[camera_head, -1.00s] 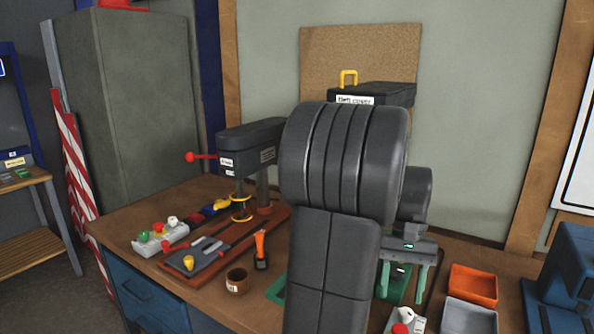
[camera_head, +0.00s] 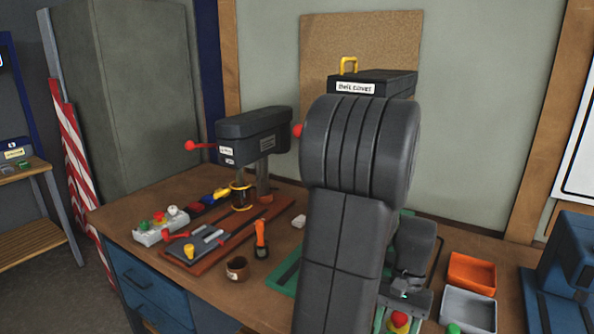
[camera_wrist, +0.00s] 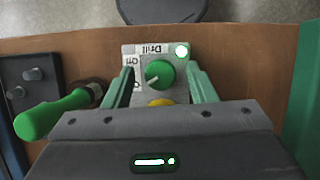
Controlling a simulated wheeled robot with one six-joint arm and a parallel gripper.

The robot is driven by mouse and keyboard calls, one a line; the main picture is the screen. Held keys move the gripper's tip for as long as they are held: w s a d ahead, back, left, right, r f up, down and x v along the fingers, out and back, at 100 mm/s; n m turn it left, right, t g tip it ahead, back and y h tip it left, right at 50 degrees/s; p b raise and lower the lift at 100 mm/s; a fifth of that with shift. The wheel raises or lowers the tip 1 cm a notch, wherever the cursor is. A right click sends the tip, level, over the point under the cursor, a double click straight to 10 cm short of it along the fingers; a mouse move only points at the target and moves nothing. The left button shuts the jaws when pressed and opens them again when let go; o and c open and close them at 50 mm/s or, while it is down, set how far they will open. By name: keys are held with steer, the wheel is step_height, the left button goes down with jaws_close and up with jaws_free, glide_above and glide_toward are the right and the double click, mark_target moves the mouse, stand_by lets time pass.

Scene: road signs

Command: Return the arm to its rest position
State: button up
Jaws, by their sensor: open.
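My gripper (camera_wrist: 160,82) shows in the wrist view with its two green fingers apart and nothing between them held. Beyond and between the fingers is a pale control box with a green knob (camera_wrist: 160,74), an upside-down "Drill" label, a lit green lamp and a partly hidden yellow button. I cannot tell how far below the fingers it is. In the head view my arm is bent over the right half of the workbench (camera_head: 270,298), and the dark gripper body (camera_head: 405,300) hangs low at its right. The fingertips are not clear there.
A drill press (camera_head: 252,140) with a red-ended handle stands behind left of my arm. A black "Belt Cover" box (camera_head: 385,82) is behind it. An orange bin (camera_head: 471,273) and a grey bin (camera_head: 468,308) sit to the right.

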steer(key=m, duration=0.2)
steer(key=m+t+y+b, duration=0.1)
steer(key=m, duration=0.1)
steer(key=shift+s+d+f+m, duration=0.1)
steer(key=shift+d+m, duration=0.05)
steer(key=shift+m, duration=0.15)
steer(key=m+b, duration=0.1)
steer(key=m, duration=0.1)
steer(key=m+t+y+b, duration=0.1)
steer(key=m, duration=0.1)
steer(key=shift+s+t+b, duration=0.1)
steer(key=shift+t+b, duration=0.2)
steer(key=shift+b, duration=0.05)
step_height(320, 180, up, 8)
steer(key=d+m, duration=0.1)
steer(key=d, duration=0.2)
steer(key=shift+w+f, duration=0.25)
steer(key=shift+w, duration=0.1)
steer(key=shift+a, duration=0.1)
